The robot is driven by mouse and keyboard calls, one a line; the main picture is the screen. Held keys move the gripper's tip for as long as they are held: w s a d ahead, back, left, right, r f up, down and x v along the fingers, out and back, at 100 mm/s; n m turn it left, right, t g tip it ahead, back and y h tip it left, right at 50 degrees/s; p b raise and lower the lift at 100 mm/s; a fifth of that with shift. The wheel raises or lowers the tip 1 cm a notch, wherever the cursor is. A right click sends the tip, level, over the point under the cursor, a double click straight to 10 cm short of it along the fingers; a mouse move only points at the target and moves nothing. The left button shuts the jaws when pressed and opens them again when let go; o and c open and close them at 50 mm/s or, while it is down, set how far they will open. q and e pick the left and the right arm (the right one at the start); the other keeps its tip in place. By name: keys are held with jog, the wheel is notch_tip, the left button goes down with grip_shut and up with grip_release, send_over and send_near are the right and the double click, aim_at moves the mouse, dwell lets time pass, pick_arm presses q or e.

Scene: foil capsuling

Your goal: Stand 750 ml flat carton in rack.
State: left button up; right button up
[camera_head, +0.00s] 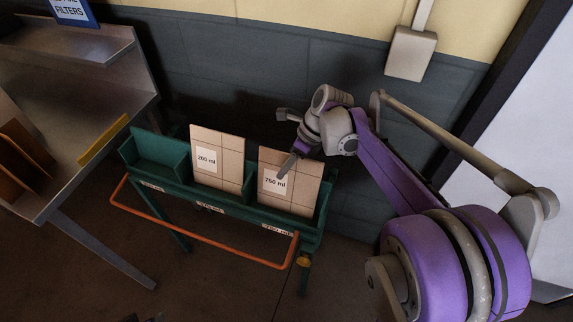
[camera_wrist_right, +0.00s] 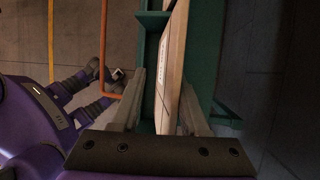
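The 750 ml flat carton (camera_head: 291,199), tan with a white label, stands upright, leaning slightly, in the right compartment of the green rack (camera_head: 152,152). My right gripper (camera_head: 286,140) is at its top edge, one finger in front of it and one behind. In the right wrist view, the carton (camera_wrist_right: 176,62) runs edge-on between the open fingers (camera_wrist_right: 163,108). A gap shows at the left finger; the right finger is close to the carton, contact unclear. What looks like part of my left arm shows at left there; its finger state is unclear.
A 200 ml carton (camera_head: 217,170) stands in the middle compartment; the left one looks empty. An orange rail (camera_head: 200,236) runs along the rack's front. A metal bench (camera_head: 80,150) stands at left. A dark wall is close behind the rack.

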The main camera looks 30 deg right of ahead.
jog(key=p+v, duration=0.1)
jog(key=v, duration=1)
jog(key=s+a+f+n+t+h+p, duration=0.1)
jog(key=s+a+f+n, duration=0.3)
jog(key=n, duration=1)
jog(key=s+a+f+n+t+h+p, duration=0.2)
jog(key=s+a+f+n+h+p, duration=0.1)
jog(key=s+a+n, duration=0.5)
jog(key=s+f+n, duration=0.1)
jog(key=s+n, duration=0.2)
jog(key=n, duration=0.3)
jog(key=shift+a+f+h+p, duration=0.3)
jog(key=shift+a+f+h, duration=0.05)
jog(key=shift+f+h, duration=0.05)
